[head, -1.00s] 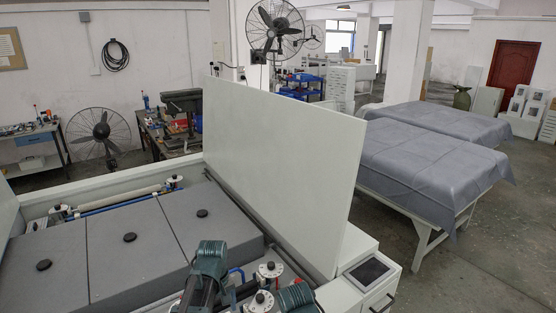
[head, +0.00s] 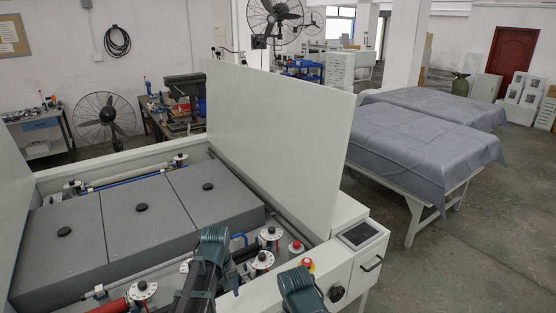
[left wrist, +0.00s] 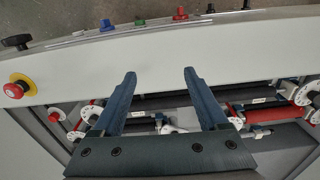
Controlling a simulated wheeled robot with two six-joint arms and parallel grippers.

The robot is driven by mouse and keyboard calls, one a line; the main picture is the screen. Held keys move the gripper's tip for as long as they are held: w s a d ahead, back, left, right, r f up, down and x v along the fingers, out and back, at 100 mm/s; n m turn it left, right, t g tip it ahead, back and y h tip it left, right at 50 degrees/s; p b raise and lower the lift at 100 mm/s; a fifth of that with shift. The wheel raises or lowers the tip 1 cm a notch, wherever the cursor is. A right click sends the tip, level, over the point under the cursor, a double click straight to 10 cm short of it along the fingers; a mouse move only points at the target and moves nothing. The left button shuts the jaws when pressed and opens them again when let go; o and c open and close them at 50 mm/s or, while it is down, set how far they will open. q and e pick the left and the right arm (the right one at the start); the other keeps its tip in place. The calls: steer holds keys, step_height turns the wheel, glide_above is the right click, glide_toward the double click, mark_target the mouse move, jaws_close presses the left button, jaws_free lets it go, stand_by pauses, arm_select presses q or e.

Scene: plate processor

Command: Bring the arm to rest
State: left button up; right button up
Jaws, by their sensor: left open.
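My left gripper (left wrist: 159,73) is open and empty in the left wrist view, its two dark fingers apart over the pale front edge of the plate processor (left wrist: 225,50). Nothing lies between the fingers. In the head view my dark green and black arm parts stand at the bottom, in front of the plate processor (head: 345,215), and the fingers cannot be made out there. My right gripper does not show clearly in either view. The processor has grey covers (head: 140,240) with black knobs, and a tall white lid panel (head: 280,135) stands upright.
A red emergency stop (head: 308,264) is on the processor's near edge; it also shows in the left wrist view (left wrist: 18,85). Several coloured knobs (left wrist: 140,24) line the edge. A small screen (head: 360,235) is at the right corner. Cloth-covered tables (head: 425,150) stand to the right, with open floor.

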arm_select(q)
steer(key=s+d+f+m+b, duration=0.5)
steer(key=s+f+b, duration=0.1)
steer(key=f+b, duration=0.2)
steer(key=s+d+f+m+y+b, duration=0.1)
steer(key=s+d+f+m+b, duration=0.4)
steer(key=s+f+b, duration=0.2)
step_height(320, 180, down, 2)
steer(key=shift+f+b, duration=0.1)
steer(key=shift+b, duration=0.65)
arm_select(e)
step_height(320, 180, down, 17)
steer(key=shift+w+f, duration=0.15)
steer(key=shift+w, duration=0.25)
